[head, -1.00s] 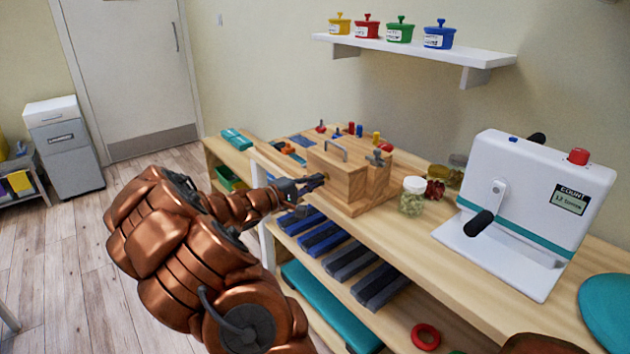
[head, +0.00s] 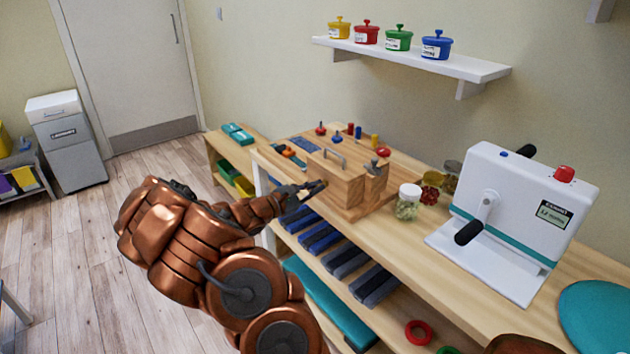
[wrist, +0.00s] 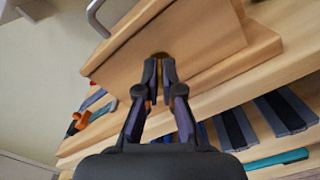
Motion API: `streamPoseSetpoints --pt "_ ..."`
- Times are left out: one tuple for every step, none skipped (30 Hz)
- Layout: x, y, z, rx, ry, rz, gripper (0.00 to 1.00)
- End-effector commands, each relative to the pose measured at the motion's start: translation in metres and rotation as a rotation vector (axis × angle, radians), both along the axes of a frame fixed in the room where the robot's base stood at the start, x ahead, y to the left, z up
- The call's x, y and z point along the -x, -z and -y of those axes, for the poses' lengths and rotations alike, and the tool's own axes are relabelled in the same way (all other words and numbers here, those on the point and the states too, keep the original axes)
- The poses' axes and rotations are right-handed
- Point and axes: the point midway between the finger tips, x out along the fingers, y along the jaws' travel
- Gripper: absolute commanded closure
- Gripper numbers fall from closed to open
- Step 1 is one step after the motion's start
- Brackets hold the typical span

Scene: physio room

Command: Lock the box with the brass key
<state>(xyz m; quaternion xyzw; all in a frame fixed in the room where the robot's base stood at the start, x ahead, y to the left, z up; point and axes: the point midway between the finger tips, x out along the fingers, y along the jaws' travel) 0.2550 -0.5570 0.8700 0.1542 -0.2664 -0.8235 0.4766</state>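The wooden box (head: 338,186) with a metal handle on top stands on the workbench. Its front fills the upper middle of the wrist view (wrist: 205,40). My gripper (head: 318,187) is at the box's front face. In the wrist view, my gripper's two fingertips (wrist: 160,72) are nearly together with a narrow gap. A small brass piece, seemingly the brass key (wrist: 160,55), shows at the tips against the box face. The fingers hide most of it, and I cannot tell how deep it sits in the lock.
A jar with a white lid (head: 408,202) and a white counting machine (head: 515,225) stand right of the box. Small coloured pegs and knobs stand behind it. Blue and grey bars (head: 345,262) lie on the shelf below. Four-coloured pots sit on a wall shelf (head: 420,58).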

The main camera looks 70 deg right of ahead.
Motion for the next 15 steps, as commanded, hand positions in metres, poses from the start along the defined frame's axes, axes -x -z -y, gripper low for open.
streamPoseSetpoints --pt "0.0003 -0.0033 0.0 -0.024 0.0 -0.038 1.0" --pt "0.0004 -0.0031 -0.0001 -0.038 0.0 -0.063 1.0" --pt "0.0004 -0.0027 -0.0001 -0.058 0.001 -0.096 1.0" --pt "0.0004 -0.0024 -0.0001 -0.073 0.0 -0.122 1.0" --pt "0.0004 -0.0023 -0.0001 -0.087 0.0 -0.146 1.0" --pt "0.0004 -0.0021 -0.0001 -0.105 0.0 -0.177 1.0" --pt "0.0005 -0.002 -0.0001 -0.118 0.0 -0.201 1.0" --pt "0.0004 -0.0019 -0.0001 -0.132 0.0 -0.224 1.0" --pt "0.0003 -0.002 -0.0001 -0.15 0.0 -0.254 1.0" --pt "0.0004 -0.0019 -0.0001 -0.163 0.0 -0.276 1.0" --pt "0.0003 -0.002 -0.0001 -0.174 0.0 -0.296 1.0" --pt "0.0003 -0.0018 -0.0001 -0.19 0.0 -0.323 1.0" --pt "0.0003 -0.0015 -0.0001 -0.202 0.0 -0.344 1.0" --pt "0.0003 -0.0014 -0.0001 -0.212 0.0 -0.362 1.0" --pt "0.0003 -0.001 -0.0001 -0.226 0.0 -0.387 1.0"
